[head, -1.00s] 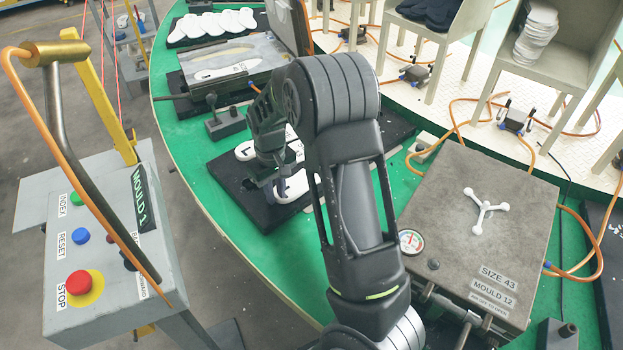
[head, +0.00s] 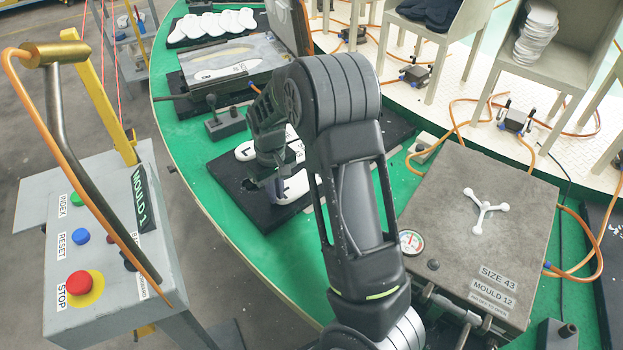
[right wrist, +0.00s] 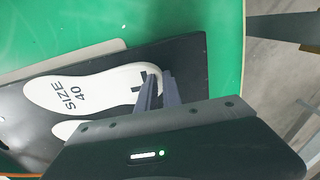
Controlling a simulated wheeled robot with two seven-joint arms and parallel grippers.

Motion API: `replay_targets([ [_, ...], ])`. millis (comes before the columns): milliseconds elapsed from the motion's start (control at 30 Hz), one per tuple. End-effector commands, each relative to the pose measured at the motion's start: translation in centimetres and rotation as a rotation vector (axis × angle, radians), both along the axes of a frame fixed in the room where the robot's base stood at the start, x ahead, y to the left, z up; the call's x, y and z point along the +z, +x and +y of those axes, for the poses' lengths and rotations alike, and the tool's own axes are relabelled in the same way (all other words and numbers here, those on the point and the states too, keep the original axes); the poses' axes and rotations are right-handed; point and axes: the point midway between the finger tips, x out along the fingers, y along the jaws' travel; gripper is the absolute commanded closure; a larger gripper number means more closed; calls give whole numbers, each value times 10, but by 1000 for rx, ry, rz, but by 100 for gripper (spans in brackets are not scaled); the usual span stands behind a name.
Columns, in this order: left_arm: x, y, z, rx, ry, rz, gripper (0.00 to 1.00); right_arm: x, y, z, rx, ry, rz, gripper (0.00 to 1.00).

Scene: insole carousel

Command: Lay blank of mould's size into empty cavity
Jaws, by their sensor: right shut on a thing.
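My right gripper (head: 277,190) is low over the black mat (head: 245,193) in the head view. In the right wrist view its fingers (right wrist: 160,90) are shut on the end of a white blank (right wrist: 85,92) printed SIZE 40. The blank appears to be at the mat's surface; any gap under it cannot be told. Other white blanks (head: 247,150) lie beside it. An open mould (head: 232,72) stands behind, with its lid (head: 289,22) raised; a pale sole shape and a label show on it, but its size is unreadable. My left gripper is not in view.
A closed mould (head: 480,230) marked SIZE 43, MOULD 12 stands at right on the green table (head: 215,205). A control box (head: 100,240) marked MOULD 1 stands at left. A dark knobbed block (head: 225,124) sits between mat and open mould. Orange hoses run at right.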

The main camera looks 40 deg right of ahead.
Motion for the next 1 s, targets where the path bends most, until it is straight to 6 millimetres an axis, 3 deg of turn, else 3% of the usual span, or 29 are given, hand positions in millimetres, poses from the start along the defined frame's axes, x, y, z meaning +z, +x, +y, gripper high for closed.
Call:
replay_targets([
  [567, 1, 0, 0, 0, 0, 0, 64, 1, 0, 0, 0, 0, 0, 100],
  [1000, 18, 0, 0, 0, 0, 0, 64, 24, 0, 0, 0, 0, 0, 100],
])
